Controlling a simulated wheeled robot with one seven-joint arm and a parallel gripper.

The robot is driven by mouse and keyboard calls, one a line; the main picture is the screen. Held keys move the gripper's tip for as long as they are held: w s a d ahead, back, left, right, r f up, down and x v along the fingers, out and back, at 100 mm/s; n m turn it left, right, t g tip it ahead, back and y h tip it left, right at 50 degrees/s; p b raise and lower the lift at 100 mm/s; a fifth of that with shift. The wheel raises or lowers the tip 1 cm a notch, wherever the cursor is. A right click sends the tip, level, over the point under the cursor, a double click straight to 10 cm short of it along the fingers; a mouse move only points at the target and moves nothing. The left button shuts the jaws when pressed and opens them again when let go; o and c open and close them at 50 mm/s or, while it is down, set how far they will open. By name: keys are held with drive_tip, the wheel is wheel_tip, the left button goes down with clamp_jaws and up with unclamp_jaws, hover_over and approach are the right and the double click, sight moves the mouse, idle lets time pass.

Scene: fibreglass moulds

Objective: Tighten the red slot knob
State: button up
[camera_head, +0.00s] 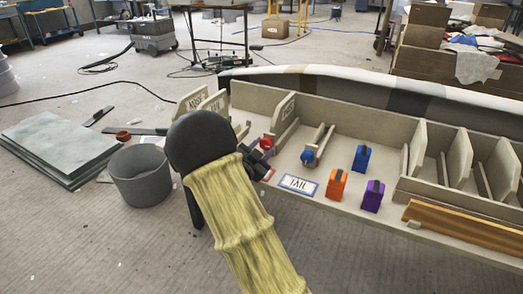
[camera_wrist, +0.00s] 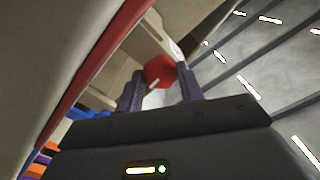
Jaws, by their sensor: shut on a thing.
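The red slot knob (camera_wrist: 159,71) sits between the two purple fingers of my gripper (camera_wrist: 161,76) in the wrist view. My gripper is shut on it, one finger on each side. A pale mark shows on the knob's face. In the head view a red knob (camera_head: 266,143) shows at the left part of the beige mould tray (camera_head: 345,118), beside a beige divider. My gripper (camera_head: 260,162) is next to it there, partly hidden by my arm. I cannot tell how tight the knob is.
Blue (camera_head: 361,158), orange (camera_head: 336,183) and purple (camera_head: 372,196) blocks stand to the right. A "TAIL" label (camera_head: 298,185) lies in front. A grey bucket (camera_head: 141,176) is on the left floor.

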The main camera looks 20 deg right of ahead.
drive_tip(key=shift+f, duration=0.1)
drive_tip(key=o, duration=1)
drive_tip(key=shift+s+a+p, duration=0.35)
drive_tip(key=shift+a, duration=0.2)
drive_tip(key=p+v, duration=0.5)
drive_tip(key=v, duration=1.1)
drive_tip(key=shift+s+p, duration=0.15)
drive_tip(key=shift+p, duration=0.25)
